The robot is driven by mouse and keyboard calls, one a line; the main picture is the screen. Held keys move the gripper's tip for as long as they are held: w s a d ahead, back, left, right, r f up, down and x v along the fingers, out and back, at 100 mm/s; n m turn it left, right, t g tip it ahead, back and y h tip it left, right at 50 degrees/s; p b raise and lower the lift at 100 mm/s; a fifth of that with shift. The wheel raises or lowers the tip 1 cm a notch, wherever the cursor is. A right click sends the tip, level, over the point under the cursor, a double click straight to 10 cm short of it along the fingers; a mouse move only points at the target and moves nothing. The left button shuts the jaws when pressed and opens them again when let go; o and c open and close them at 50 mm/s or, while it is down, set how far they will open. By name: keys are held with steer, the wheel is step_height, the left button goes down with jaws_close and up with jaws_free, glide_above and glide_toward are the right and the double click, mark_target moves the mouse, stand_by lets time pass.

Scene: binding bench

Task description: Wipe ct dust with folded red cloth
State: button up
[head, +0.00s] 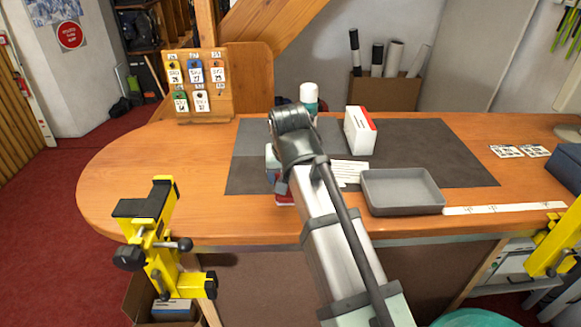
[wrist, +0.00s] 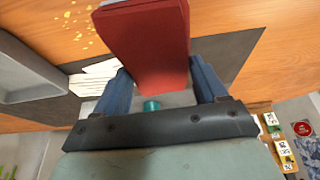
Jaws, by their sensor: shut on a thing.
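The folded red cloth (wrist: 148,45) is gripped between the two blue fingers of my gripper (wrist: 160,75). In the head view a small red part of the cloth (head: 284,198) shows beside my arm, near the mat's front edge. Yellow dust flecks (wrist: 82,22) lie scattered on the bare wood, beside the cloth and to its left in the wrist view. My arm hides that patch in the head view. I cannot tell whether the cloth touches the table.
A grey tray (head: 402,206) and white papers (head: 346,172) are right of my arm. A white-and-red box (head: 360,131) and a white-capped bottle (head: 309,97) stand behind. A tag board (head: 198,86) stands at back left. Yellow clamps (head: 155,235) grip the front edge.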

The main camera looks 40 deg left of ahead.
steer(key=shift+f, duration=3.2)
steer(key=shift+w+d+f, duration=0.15)
steer(key=shift+w+d, duration=0.35)
steer(key=shift+w+d+f, duration=0.15)
steer(key=shift+w+d, duration=0.35)
steer(key=shift+c, duration=0.4)
steer(key=shift+w+d, duration=3.7)
steer(key=shift+s+a, duration=4.55)
steer(key=shift+a, duration=0.05)
steer(key=shift+s+a+r, duration=0.15)
steer(key=shift+s+a, duration=0.05)
steer(key=shift+d+r, duration=0.1)
steer(key=shift+r, duration=3.8)
